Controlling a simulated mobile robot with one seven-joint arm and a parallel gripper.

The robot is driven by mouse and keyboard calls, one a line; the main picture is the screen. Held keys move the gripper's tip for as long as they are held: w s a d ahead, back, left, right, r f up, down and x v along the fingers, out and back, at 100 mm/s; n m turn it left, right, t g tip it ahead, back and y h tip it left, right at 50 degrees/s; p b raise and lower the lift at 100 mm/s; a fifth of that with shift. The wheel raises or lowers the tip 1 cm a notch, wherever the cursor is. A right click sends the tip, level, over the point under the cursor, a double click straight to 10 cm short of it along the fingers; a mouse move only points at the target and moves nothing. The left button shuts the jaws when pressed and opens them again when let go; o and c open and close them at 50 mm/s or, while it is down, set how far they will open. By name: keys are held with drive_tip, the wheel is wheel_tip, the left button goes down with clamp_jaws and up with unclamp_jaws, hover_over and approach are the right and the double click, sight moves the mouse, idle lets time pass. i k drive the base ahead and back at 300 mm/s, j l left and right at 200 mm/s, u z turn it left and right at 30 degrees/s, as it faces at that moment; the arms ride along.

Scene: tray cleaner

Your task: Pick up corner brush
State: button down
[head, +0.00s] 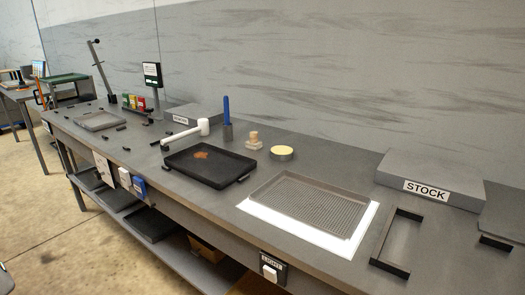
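No label marks the corner brush. A slim blue upright handle (227,107) stands in a dark grey cup (227,132) near the back of the long bench. A small brush-like block with a wooden knob (254,137) and a pale base sits to its right. I cannot tell for sure which of the two is the corner brush; any bristles inside the cup are hidden. Both stand apart on the bench top. My gripper is not in view.
A black tray with a brown stain (215,178) lies in front, with a white hammer-shaped thing (188,131) behind it. Bare bench (330,170) lies between tin and block.

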sight(225, 100)
drive_tip(key=i+j+z, duration=0.1)
drive_tip(key=j, duration=0.3)
drive_tip(key=i+j+z, duration=0.1)
drive_tip(key=j, duration=0.35)
drive_tip(key=i+j+z, duration=0.15)
drive_tip(key=j, duration=0.3)
drive_tip(key=i+j+z, duration=0.1)
drive_tip(key=i+j, duration=0.15)
drive_tip(key=j, duration=0.25)
drive_tip(key=j+z, duration=0.1)
drive_tip(key=j, duration=0.35)
drive_tip(key=i+j+z, duration=0.1)
drive_tip(key=j, duration=0.4)
drive_tip(key=i+j+z, duration=0.1)
drive_tip(key=i+j, duration=0.2)
drive_tip(key=i, duration=0.15)
drive_tip(key=i+j+z, duration=0.1)
drive_tip(key=i+j, duration=0.2)
drive_tip(key=i, duration=0.4)
